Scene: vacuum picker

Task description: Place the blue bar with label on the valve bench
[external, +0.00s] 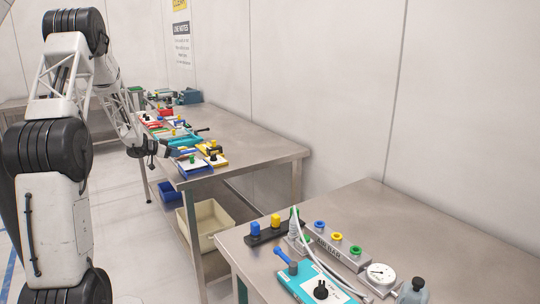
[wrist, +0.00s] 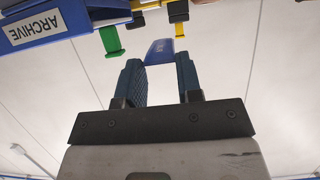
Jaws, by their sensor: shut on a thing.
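My gripper (external: 166,150) is at the front edge of the far bench, in the external view. In the wrist view, its dark blue fingers (wrist: 158,68) are shut on a blue bar (wrist: 159,47) that sits between and just beyond the fingertips. A small pale mark, perhaps its label, shows at the bar's far end. The bar is too small to make out clearly in the external view. The near bench (external: 440,251), apparently the valve bench, carries a grey manifold (external: 322,238) with coloured caps and a round gauge (external: 380,273).
The far bench (external: 262,146) is crowded with coloured items along its front. A blue item labelled ARCHIVE (wrist: 45,25) is close at upper left in the wrist view. A cream bin (external: 205,222) sits below. The near bench's right rear is clear; a teal box (external: 300,280) stands at its front.

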